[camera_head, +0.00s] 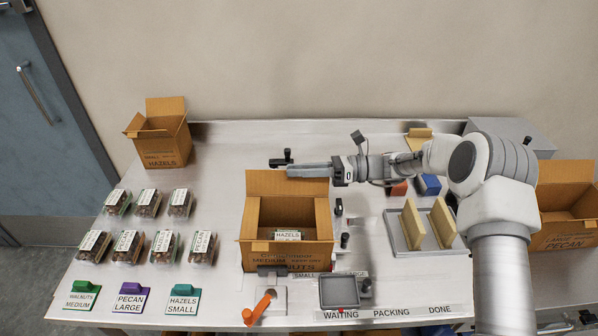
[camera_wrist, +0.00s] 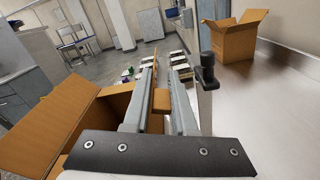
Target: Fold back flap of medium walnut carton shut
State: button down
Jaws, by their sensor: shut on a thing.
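The medium walnut carton (camera_head: 287,257) stands open in the middle of the bench, with "MEDIUM" and "NUTS" readable on its front. Its back flap (camera_head: 280,184) stands up at the rear edge. A clamshell tray labelled HAZELS (camera_head: 287,235) lies inside. My gripper (camera_head: 290,171) reaches in from the right at the top of the back flap. In the wrist view, the fingers (camera_wrist: 160,90) are closed on a strip of brown cardboard, which looks like this flap. The carton (camera_wrist: 70,125) also shows there at lower left. The exact grip is partly hidden.
A small hazels carton (camera_head: 165,145) stands open at the back left, and a pecan carton (camera_head: 565,235) at the right. Several clamshells (camera_head: 148,203) lie in rows on the left. A rack with upright boards (camera_head: 412,245) and a small tray (camera_head: 339,293) stand right of the carton.

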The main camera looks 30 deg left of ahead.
aim_at(300, 183)
jog(key=s+n+b, duration=0.1)
jog(key=n, duration=0.1)
jog(key=s+d+n+b, duration=0.1)
jog(key=n, duration=0.1)
jog(key=shift+d+r+t, duration=0.15)
jog(key=shift+r+t, duration=0.05)
jog(key=shift+t, duration=0.1)
jog(key=s+n+b, duration=0.1)
jog(key=n, duration=0.1)
jog(key=d+n+b, duration=0.1)
jog(key=n, duration=0.1)
jog(key=shift+s+f+b, duration=0.15)
jog(key=shift+s+b, duration=0.2)
jog(key=s+n+b, duration=0.1)
jog(key=n, duration=0.1)
jog(key=s+d+f+n+b, duration=0.1)
jog(key=n+b, duration=0.1)
jog(key=shift+b, duration=0.3)
jog(key=shift+s+d+f+n+y+b, duration=0.1)
jog(key=shift+s+f+n+y+b, duration=0.1)
jog(key=shift+n+b, duration=0.45)
jog(key=shift+s+d+f+n+y+b, duration=0.1)
jog(key=shift+s+f+n+b, duration=0.15)
jog(key=shift+n+b, duration=0.4)
jog(key=shift+s+d+f+n+y+b, duration=0.1)
jog(key=shift+s+f+n+b, duration=0.1)
jog(key=shift+n+b, duration=0.45)
jog(key=shift+n, duration=0.25)
jog(key=c, duration=0.8)
grip_release()
